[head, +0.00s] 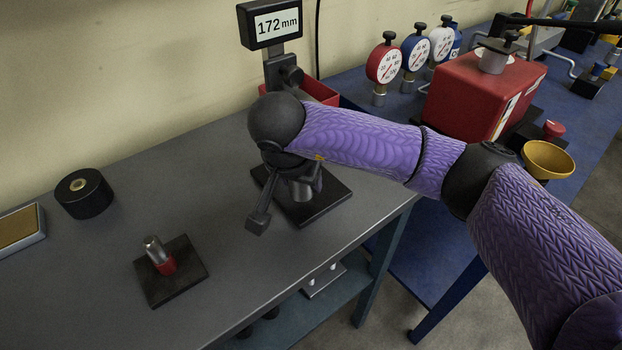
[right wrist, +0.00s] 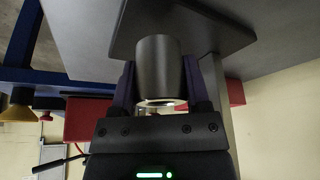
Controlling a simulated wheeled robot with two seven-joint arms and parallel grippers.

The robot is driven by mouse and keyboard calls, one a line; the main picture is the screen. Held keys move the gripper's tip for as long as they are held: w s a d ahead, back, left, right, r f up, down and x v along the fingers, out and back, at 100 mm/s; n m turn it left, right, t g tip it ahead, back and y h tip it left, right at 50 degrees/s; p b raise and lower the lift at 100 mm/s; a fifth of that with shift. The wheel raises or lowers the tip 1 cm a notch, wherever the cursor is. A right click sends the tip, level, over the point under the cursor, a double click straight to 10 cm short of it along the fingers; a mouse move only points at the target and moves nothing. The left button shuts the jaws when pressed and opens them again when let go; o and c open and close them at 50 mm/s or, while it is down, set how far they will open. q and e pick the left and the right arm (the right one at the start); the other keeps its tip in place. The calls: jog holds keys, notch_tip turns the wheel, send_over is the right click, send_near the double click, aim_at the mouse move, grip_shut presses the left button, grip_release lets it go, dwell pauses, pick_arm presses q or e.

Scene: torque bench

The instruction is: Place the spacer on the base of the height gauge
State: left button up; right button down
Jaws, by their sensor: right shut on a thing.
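The height gauge has a display (head: 275,23) reading 172 mm on a dark post, and a dark square base (head: 328,203) on the grey bench. The spacer is a plain grey cylinder (head: 301,189), seen over the base below my right wrist. My right gripper (right wrist: 162,82) is shut on it; the spacer (right wrist: 158,65) stands between the two fingers in the right wrist view. Its far end overlaps the dark base (right wrist: 195,25) there; I cannot tell whether it touches. My arm hides part of the gauge post and base. My left gripper is not in view.
A small black plate (head: 185,283) carries a metal and red pin. A black round piece (head: 84,196) and a tan-topped block (head: 18,232) lie at left. A red bin (head: 318,90) stands behind the gauge. The blue bench at right holds dial gauges and a red box (head: 470,95).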

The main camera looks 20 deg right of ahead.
jog(key=w+d+f, duration=0.1)
jog(key=w+d+f+b, duration=0.1)
jog(key=shift+w+f, duration=0.3)
jog(key=shift+w, duration=0.1)
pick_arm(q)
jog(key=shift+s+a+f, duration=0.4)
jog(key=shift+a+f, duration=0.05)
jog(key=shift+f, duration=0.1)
pick_arm(e)
jog(key=shift+r, duration=0.1)
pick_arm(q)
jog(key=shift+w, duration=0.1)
pick_arm(e)
jog(key=shift+f, duration=0.2)
jog(key=shift+c, duration=1.7)
grip_release()
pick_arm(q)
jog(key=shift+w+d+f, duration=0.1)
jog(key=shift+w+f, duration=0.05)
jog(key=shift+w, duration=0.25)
pick_arm(e)
jog(key=shift+o, duration=1.4)
